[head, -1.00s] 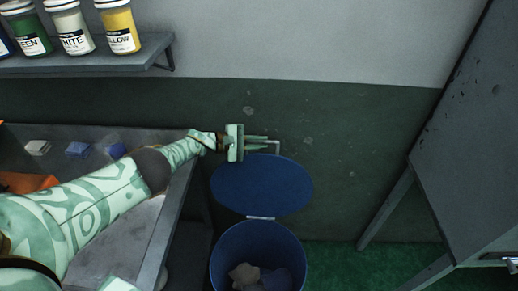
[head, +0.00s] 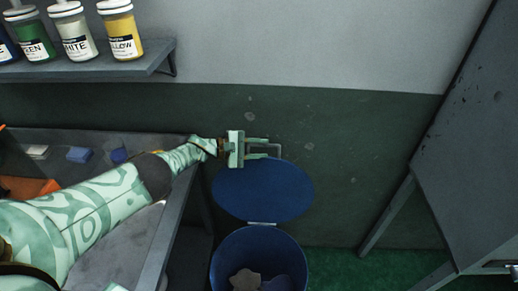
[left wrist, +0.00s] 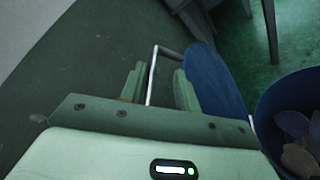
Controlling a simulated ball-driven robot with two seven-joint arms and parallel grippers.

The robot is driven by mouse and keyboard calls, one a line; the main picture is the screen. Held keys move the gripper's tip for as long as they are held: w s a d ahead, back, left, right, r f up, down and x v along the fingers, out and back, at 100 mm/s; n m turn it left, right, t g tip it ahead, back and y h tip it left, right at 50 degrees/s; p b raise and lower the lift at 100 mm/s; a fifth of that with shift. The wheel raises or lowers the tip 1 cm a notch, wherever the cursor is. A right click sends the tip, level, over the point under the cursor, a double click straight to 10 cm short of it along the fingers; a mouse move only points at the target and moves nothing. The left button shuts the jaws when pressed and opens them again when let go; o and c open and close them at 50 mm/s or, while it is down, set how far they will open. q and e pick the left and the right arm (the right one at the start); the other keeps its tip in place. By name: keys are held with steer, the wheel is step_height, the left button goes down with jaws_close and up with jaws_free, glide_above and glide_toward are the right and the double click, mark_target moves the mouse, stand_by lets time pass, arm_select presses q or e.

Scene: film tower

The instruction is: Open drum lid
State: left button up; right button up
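The blue drum (head: 222,262) stands on the floor at the bottom middle of the head view; its rim shows at the right of the left wrist view (left wrist: 262,105). Its round blue lid (head: 262,190) is swung up on the hinge at the back, leaving the drum's mouth uncovered. A grey bar handle (head: 279,149) sticks out at the lid's far edge. My left gripper (head: 260,148) is open at the handle. In the left wrist view the handle (left wrist: 152,75) lies between the parted fingers (left wrist: 159,88). My right gripper is not in view.
Crumpled pieces (head: 245,279) lie in the drum. A grey table (head: 160,240) stands at left, under a shelf (head: 90,66) of paint jars. A dark panel on legs (head: 465,150) stands at right. Green floor (head: 355,265) is clear between drum and panel.

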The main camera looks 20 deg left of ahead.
arm_select(q)
steer(key=p+v, duration=0.6)
steer(key=v, duration=1)
steer(key=shift+a+p, duration=0.2)
steer(key=shift+p, duration=0.1)
steer(key=shift+s+f, duration=0.1)
